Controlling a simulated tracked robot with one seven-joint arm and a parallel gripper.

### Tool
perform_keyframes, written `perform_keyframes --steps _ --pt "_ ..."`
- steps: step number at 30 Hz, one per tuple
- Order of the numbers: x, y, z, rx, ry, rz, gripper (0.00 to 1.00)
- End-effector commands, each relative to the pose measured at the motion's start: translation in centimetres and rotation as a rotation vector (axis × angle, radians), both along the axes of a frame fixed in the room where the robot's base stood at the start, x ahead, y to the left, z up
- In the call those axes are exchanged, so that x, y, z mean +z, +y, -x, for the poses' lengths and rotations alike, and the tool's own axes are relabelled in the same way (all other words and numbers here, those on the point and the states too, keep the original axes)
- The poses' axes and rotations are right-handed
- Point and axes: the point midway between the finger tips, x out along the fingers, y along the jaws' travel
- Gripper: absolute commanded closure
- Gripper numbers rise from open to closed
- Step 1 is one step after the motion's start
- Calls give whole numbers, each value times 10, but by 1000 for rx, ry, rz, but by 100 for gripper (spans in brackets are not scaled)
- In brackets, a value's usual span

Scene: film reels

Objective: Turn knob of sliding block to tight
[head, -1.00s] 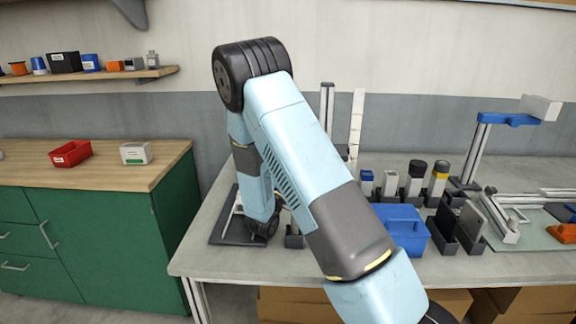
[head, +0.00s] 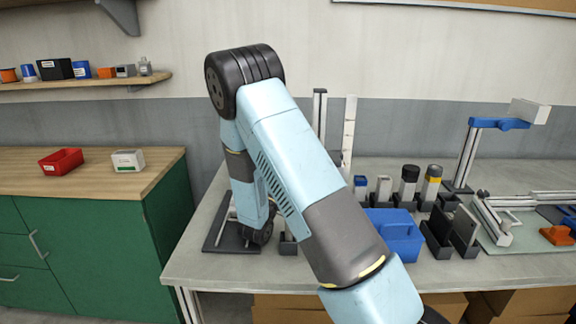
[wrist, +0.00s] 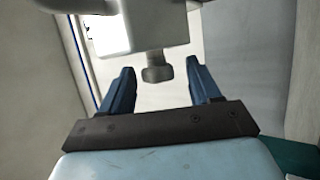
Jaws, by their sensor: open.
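In the wrist view, the white sliding block (wrist: 135,22) fills the upper middle. Its dark grey knob (wrist: 158,68) sticks out below it toward me. My gripper (wrist: 158,78) is open, with its blue fingers on either side of the knob. The knob appears between the fingertips, with a visible gap to each finger. I cannot tell how far in depth the fingertips are from it, or how tight the knob is. In the head view my arm hides the gripper, the knob and the block.
In the head view, a dark base plate (head: 216,236) lies under my wrist on the grey table. A blue caddy (head: 395,228), black holders (head: 438,236) and several capped bottles stand to the right. A green cabinet (head: 95,240) with a red bin (head: 61,161) is at left.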

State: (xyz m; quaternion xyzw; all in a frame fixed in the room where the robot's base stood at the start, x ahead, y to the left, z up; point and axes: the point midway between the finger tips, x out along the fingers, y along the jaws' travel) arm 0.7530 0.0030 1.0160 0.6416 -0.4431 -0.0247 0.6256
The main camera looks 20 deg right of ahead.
Motion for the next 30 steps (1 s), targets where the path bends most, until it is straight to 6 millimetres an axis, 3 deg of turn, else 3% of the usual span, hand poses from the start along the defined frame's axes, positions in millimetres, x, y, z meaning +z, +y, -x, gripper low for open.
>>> perform_keyframes --steps 7,8,10,17,24,26,30 --pt "30 -1 0 -1 -2 -1 38" --pt "34 -1 4 -1 0 -1 38" --pt "44 -1 11 -2 -3 0 24" --pt "78 -3 43 -8 -18 3 24" --pt "105 -5 82 -14 -20 2 24" --pt "109 -5 93 -14 -18 3 38" --pt "112 -3 105 -9 -7 1 38"
